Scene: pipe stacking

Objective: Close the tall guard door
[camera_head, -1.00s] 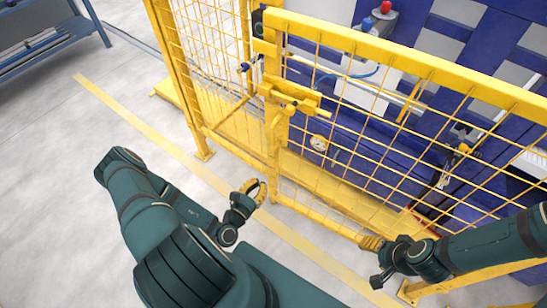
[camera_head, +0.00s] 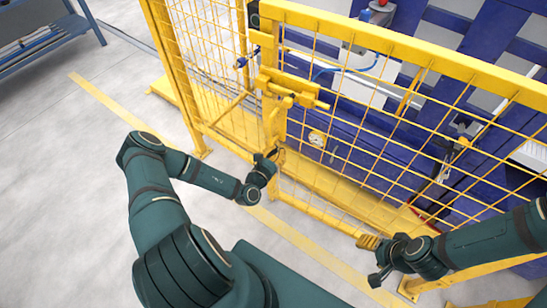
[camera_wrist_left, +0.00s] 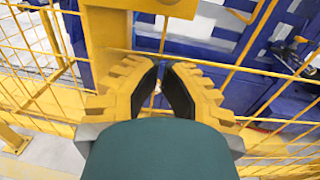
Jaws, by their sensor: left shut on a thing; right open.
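The tall guard door (camera_head: 410,57) is a yellow framed mesh panel in the head view, with a yellow slide latch (camera_head: 290,89) high on its left upright. My left gripper (camera_head: 277,155) is at that upright (camera_head: 268,125), below the latch. It is shut on the guard door, though its fingers hide the exact contact. In the left wrist view the yellow fingers (camera_wrist_left: 163,75) with dark pads converge just beside the upright (camera_wrist_left: 105,35). My right gripper (camera_head: 367,242) is open near the door's lower rail, with its fingertips small in view.
A fixed mesh panel (camera_head: 205,65) stands left of the door. Blue machinery (camera_head: 350,135) with a round gauge (camera_head: 317,139) is behind the mesh. A blue bench (camera_head: 45,42) is at top left. Grey floor (camera_head: 60,180) with a yellow line is clear at left.

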